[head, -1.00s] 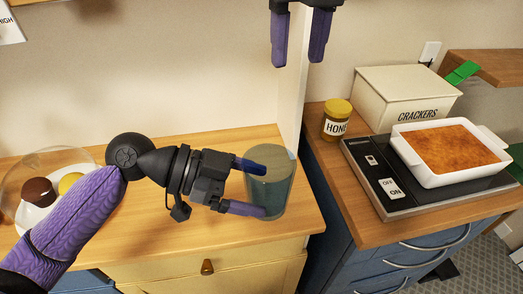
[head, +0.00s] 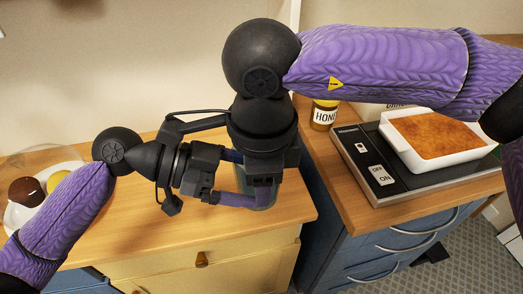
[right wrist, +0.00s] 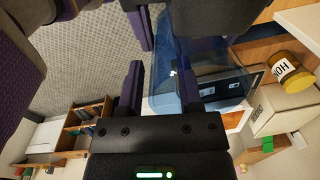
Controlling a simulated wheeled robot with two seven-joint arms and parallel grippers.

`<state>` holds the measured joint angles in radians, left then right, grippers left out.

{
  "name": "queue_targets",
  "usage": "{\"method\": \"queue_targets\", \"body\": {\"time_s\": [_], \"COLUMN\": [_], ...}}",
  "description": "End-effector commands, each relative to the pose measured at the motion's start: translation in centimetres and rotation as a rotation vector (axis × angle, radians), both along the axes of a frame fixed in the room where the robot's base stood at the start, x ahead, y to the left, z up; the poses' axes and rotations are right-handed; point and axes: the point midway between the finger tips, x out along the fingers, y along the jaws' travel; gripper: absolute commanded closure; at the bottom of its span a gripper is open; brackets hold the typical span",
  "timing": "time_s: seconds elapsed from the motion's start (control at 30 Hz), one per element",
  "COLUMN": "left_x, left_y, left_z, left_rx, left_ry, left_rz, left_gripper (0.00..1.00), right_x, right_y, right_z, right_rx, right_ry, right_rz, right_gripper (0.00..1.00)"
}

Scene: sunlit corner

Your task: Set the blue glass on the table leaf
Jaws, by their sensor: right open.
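The blue glass (head: 263,196) is see-through and upright in the head view, over the right end of the wooden cabinet top. My left gripper (head: 236,178) is shut on it from the left, one finger at each side. My right gripper (head: 263,165) points down from above at the glass and hides most of it. In the right wrist view my right gripper (right wrist: 160,78) is open, with the blue glass (right wrist: 205,75) beside and partly between its fingers. I cannot tell whether it touches the glass. I cannot make out the table leaf.
The cabinet top (head: 150,235) is clear in front. On the right counter are a honey jar (head: 324,115) and a warming plate (head: 350,140) with a white baking dish (head: 470,154). My right arm crosses above them.

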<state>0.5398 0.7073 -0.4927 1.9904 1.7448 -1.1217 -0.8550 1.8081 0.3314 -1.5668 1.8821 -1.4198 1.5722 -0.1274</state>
Motion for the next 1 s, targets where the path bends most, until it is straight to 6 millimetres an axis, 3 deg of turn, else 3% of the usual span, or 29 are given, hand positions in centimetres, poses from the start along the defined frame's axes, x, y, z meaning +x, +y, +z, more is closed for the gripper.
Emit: {"method": "queue_targets", "body": {"time_s": [0.27, 0.4, 0.5, 1.0], "left_x": [0.01, 0.01, 0.0, -0.26], "left_y": [-0.01, -0.01, -0.01, -0.14], "left_z": [0.04, 0.04, 0.04, 0.04], "left_rx": [-0.001, -0.001, -0.001, -0.002], "left_ry": [0.0, 0.0, -0.001, 0.0], "left_rz": [0.0, 0.0, 0.0, -0.011], "left_gripper": [0.95, 0.95, 0.95, 0.94], "right_x": [0.02, 0.02, 0.03, 0.2], "right_y": [0.0, 0.0, 0.0, -0.02], "right_z": [-0.23, -0.22, -0.21, -0.17], "right_rx": [0.001, 0.0, 0.0, 0.001], "right_ry": [0.0, 0.0, -0.001, -0.007], "right_rz": [-0.001, -0.001, -0.001, -0.004], "right_gripper": [0.55, 0.84, 1.0, 1.0]}}
